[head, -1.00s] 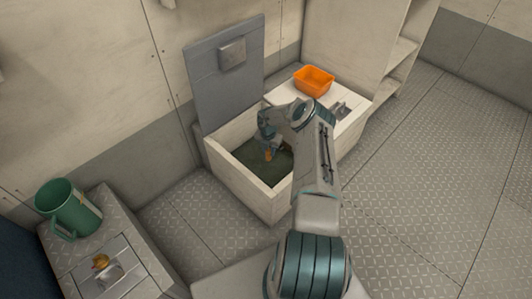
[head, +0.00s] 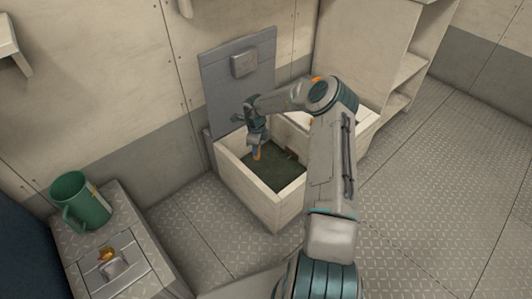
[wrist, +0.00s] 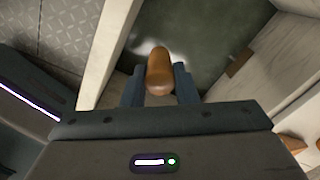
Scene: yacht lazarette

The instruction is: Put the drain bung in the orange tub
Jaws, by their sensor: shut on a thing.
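My gripper (head: 258,145) is shut on an orange-brown rounded piece, which I take for the drain bung (wrist: 160,70). In the wrist view the bung sits between the two fingers. In the head view the bung (head: 257,154) hangs below the gripper, over the open locker box. The orange tub (head: 316,79) is almost wholly hidden behind my arm in the head view; only small orange bits show.
The open locker box (head: 248,189) has pale walls and a dark green floor. Its grey lid (head: 238,95) stands raised behind it. A green jug (head: 82,203) and a small brass-coloured piece (head: 106,254) are on the left bench. The patterned floor (head: 430,190) at right is clear.

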